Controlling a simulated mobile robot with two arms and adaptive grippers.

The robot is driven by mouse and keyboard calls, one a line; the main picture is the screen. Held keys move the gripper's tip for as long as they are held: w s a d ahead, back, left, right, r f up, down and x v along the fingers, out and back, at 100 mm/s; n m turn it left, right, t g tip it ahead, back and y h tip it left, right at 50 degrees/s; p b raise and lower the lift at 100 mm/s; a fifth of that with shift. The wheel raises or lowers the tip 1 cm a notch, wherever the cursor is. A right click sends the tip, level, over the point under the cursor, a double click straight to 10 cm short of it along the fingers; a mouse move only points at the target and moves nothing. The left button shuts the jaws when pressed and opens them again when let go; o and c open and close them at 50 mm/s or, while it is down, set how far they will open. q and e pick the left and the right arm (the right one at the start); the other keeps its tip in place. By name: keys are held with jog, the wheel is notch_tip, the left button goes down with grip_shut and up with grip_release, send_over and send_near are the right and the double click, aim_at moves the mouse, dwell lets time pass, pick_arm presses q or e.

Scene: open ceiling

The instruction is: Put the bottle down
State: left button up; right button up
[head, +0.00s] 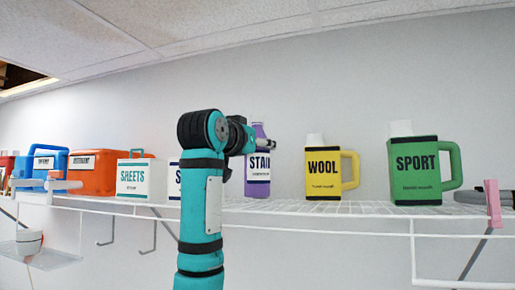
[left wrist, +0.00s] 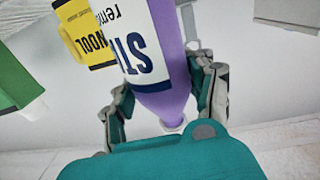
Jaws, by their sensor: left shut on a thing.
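The purple bottle (head: 261,188) has a white label with dark lettering and stands upright in the head view, partly behind my arm. My left gripper (head: 244,138) is at its upper part. In the left wrist view the bottle (left wrist: 165,60) appears upside down, with its neck end between the two fingers of my left gripper (left wrist: 163,104), which is shut on it. The bottle's base is close to the white wire shelf (head: 330,207); I cannot tell whether it touches. My right gripper is not in view.
Right of the bottle stand a yellow WOOL jug (head: 322,172) and a green SPORT jug (head: 415,170). To the left are a white SHEETS box (head: 135,178), an orange container (head: 92,172) and a blue one (head: 48,165). Bare shelf shows between the bottle and the yellow jug.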

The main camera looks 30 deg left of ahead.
pick_arm(q)
notch_tip(320, 180, down, 2)
jog(key=shift+w+a, duration=0.1)
jog(key=shift+w, duration=0.05)
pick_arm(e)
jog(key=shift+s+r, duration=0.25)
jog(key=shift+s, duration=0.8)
pick_arm(q)
jog(key=o, duration=0.9)
jog(key=shift+f, duration=0.15)
jog(key=o, duration=0.5)
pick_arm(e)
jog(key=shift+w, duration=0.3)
